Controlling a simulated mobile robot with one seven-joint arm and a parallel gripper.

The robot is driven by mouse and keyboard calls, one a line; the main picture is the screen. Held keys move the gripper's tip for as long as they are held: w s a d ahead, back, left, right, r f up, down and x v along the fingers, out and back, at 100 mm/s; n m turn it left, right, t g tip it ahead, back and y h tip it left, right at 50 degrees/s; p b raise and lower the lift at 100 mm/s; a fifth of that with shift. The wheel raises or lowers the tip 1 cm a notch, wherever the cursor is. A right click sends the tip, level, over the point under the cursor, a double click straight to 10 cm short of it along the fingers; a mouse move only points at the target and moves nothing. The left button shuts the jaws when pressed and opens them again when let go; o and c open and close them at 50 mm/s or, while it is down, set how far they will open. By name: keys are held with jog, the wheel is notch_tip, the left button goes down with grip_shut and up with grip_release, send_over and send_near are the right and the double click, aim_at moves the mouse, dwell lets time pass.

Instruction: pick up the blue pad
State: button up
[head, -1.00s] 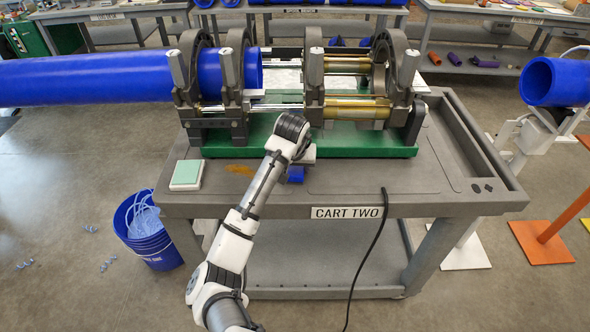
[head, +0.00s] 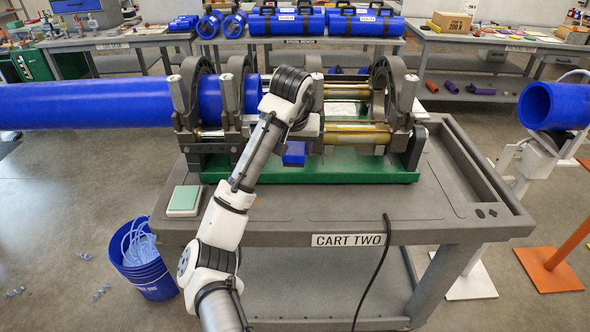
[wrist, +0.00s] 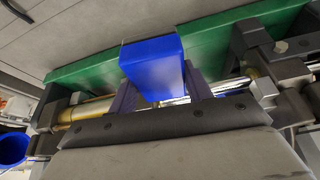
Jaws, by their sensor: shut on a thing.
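The blue pad (head: 295,153) is a small blue block. In the head view it hangs below my gripper (head: 297,143), in front of the green base of the pipe clamp machine. In the wrist view the blue pad (wrist: 152,66) sits between the two dark fingers, its end sticking out past them. My gripper is shut on it and holds it above the grey cart top (head: 340,205). My wrist hides part of the machine behind it.
The clamp machine's green base (head: 360,168) and upright rings (head: 392,95) stand close behind my gripper. A long blue pipe (head: 90,103) enters from the left. A pale green pad (head: 184,199) lies at the cart's left. The cart's front right is mostly clear.

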aim_at(295, 146)
notch_tip(295, 146, up, 12)
jog(key=shift+r, duration=0.25)
dwell(0.4)
